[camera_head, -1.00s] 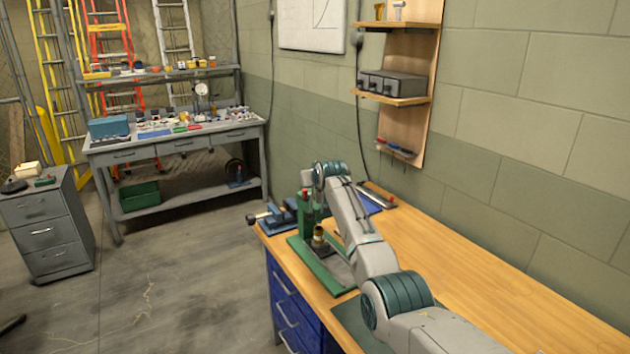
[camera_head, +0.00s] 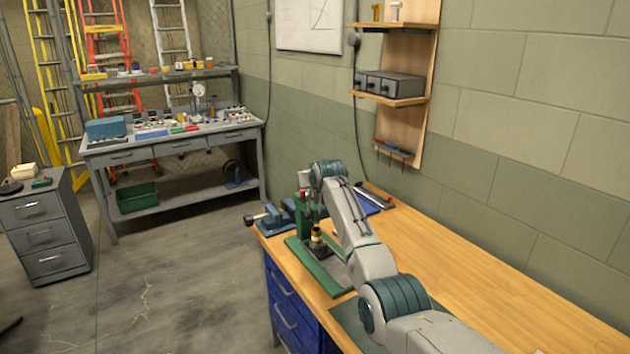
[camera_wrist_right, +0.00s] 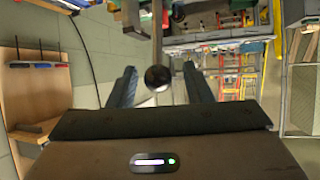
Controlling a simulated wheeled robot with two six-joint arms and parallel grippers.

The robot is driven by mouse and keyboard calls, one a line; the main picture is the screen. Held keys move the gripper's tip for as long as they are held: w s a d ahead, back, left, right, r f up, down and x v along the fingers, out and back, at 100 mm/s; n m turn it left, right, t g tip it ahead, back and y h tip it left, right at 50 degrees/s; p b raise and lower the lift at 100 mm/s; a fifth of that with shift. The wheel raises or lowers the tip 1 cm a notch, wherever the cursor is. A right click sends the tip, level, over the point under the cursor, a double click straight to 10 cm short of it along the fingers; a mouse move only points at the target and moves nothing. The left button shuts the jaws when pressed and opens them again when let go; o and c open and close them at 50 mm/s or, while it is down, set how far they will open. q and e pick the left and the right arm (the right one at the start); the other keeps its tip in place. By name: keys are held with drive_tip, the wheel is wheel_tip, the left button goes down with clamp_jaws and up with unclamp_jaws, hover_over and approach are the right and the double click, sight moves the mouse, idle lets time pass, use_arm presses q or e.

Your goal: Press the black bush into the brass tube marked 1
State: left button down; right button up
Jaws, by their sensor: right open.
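A small brass tube (camera_head: 317,234) stands upright on the base of a green press (camera_head: 318,262) at the bench's near left end. Dark parts show around and below it; I cannot make out the black bush or a mark 1. In the right wrist view a round black knob (camera_wrist_right: 157,77) on a thin rod lies between my right gripper's (camera_wrist_right: 159,72) fingers. The fingers are open, with a gap on each side of the knob. In the head view my right arm reaches over the press and hides part of it. My left gripper is not in view.
A blue vise (camera_head: 270,217) sits left of the press, at the bench corner. The wooden bench top (camera_head: 480,275) is clear toward the right. A wall shelf board (camera_head: 405,130) with a grey box and hanging tools stands behind the bench.

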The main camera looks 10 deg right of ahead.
drive_tip(key=b+v, duration=0.3)
drive_tip(key=v, duration=0.7)
drive_tip(key=shift+s+a, duration=0.1)
drive_tip(key=shift+a, duration=0.05)
